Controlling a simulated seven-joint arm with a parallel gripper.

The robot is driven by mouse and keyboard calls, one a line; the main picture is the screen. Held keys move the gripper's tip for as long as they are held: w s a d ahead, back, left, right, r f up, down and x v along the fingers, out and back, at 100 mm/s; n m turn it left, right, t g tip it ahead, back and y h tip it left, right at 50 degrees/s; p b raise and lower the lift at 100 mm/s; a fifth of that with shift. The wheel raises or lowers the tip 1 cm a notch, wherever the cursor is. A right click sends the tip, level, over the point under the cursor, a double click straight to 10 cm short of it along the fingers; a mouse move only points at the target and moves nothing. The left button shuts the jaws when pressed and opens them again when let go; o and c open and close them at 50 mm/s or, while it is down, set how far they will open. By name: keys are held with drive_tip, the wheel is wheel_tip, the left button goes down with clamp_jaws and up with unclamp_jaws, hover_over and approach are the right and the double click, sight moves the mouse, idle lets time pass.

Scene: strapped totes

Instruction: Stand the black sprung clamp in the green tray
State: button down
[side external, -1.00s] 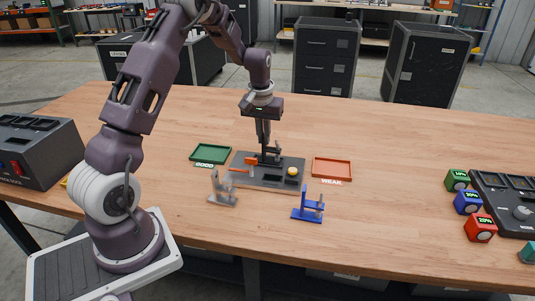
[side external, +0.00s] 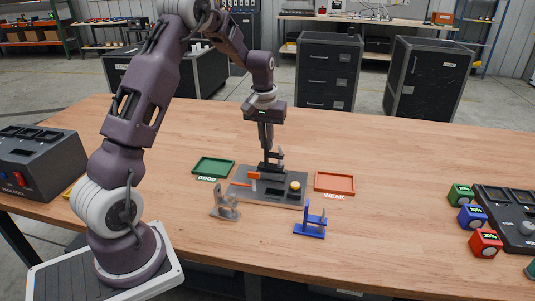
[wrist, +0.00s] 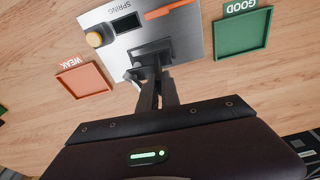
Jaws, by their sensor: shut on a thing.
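The black sprung clamp (side external: 271,167) is upright at the rear part of the grey test plate; its dark base shows in the wrist view (wrist: 151,51). My gripper (side external: 267,149) points down from above and is shut on the clamp's upper part. The fingers (wrist: 158,98) hide part of the clamp in the wrist view. I cannot tell whether its base touches the plate. The green tray (side external: 196,172), labelled GOOD, lies left of the plate and looks empty. In the wrist view the green tray (wrist: 243,52) is at upper right.
The grey plate (side external: 240,192) carries an orange bar and a yellow knob (side external: 295,185). An orange WEAK tray (side external: 334,192) lies to its right. A grey clamp (side external: 226,208) and a blue clamp (side external: 311,225) stand in front. Coloured cubes (side external: 485,243) are far right.

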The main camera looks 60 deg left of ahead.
wheel_tip(320, 180, up, 6)
drive_tip(key=shift+a+r, duration=0.1)
drive_tip(key=s+a+f, duration=0.3)
drive_tip(key=s+a, duration=0.3)
drive_tip(key=a, duration=0.1)
drive_tip(key=s+a+f, duration=0.4)
drive_tip(key=s+a, duration=0.3)
drive_tip(key=a, duration=0.1)
drive_tip(key=shift+a+n, duration=0.15)
drive_tip(key=shift+n, duration=0.25)
drive_tip(key=shift+f, duration=0.1)
drive_tip(key=shift+f, duration=0.15)
drive_tip(key=shift+f, duration=0.15)
drive_tip(key=shift+f, duration=0.25)
drive_tip(key=shift+f, duration=0.1)
